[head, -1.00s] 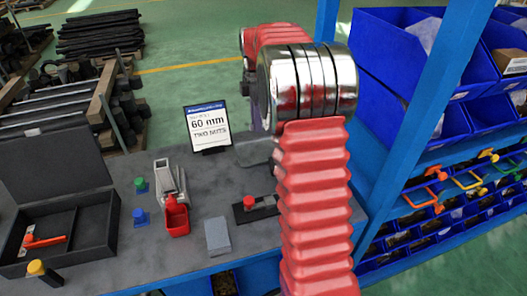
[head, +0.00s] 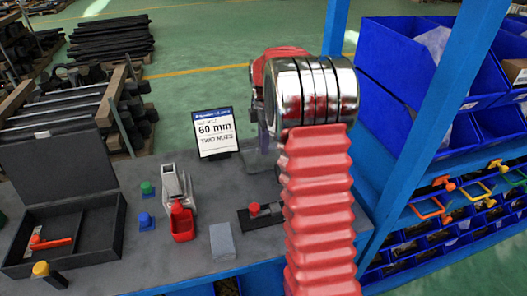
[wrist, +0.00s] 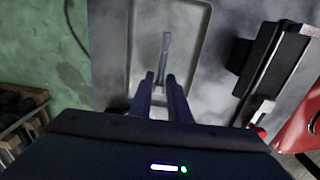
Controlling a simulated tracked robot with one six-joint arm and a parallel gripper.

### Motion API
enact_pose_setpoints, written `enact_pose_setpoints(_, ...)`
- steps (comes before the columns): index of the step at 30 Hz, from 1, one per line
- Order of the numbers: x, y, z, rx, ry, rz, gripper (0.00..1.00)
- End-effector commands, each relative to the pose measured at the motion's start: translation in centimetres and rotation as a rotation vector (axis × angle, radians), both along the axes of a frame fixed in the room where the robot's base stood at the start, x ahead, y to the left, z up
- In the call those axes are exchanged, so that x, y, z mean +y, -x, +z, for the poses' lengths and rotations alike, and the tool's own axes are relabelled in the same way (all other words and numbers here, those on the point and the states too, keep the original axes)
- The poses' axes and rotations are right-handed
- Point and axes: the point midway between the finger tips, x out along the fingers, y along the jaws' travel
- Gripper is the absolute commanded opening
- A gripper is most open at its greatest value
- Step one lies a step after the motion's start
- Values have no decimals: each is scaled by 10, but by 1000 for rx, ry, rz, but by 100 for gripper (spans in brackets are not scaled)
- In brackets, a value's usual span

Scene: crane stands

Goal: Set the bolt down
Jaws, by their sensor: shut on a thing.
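My gripper (wrist: 165,84) shows in the wrist view with its two dark fingers close together. It is shut on the bolt (wrist: 165,52), a thin grey piece with a wider far end that sticks out beyond the fingertips. A shallow grey tray (wrist: 190,35) with a raised rim lies beneath the bolt. I cannot tell whether the bolt touches the tray floor.
A blue post (head: 400,140) and blue bins (head: 410,70) are close on the right.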

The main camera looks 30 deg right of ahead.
Motion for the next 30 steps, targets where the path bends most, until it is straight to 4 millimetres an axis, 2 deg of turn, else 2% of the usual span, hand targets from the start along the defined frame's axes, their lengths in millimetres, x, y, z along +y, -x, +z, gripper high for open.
enact_pose_setpoints(6, 0, 0, -30, 2, -1, 0, 0)
enact_pose_setpoints(19, 0, 0, -35, 0, 0, 0, 0)
enact_pose_setpoints(20, 0, 0, -35, 0, 0, 0, 17)
enact_pose_setpoints(27, 0, 0, -35, 0, 0, 0, 34)
enact_pose_setpoints(30, 0, 0, -35, 0, 0, 0, 35)
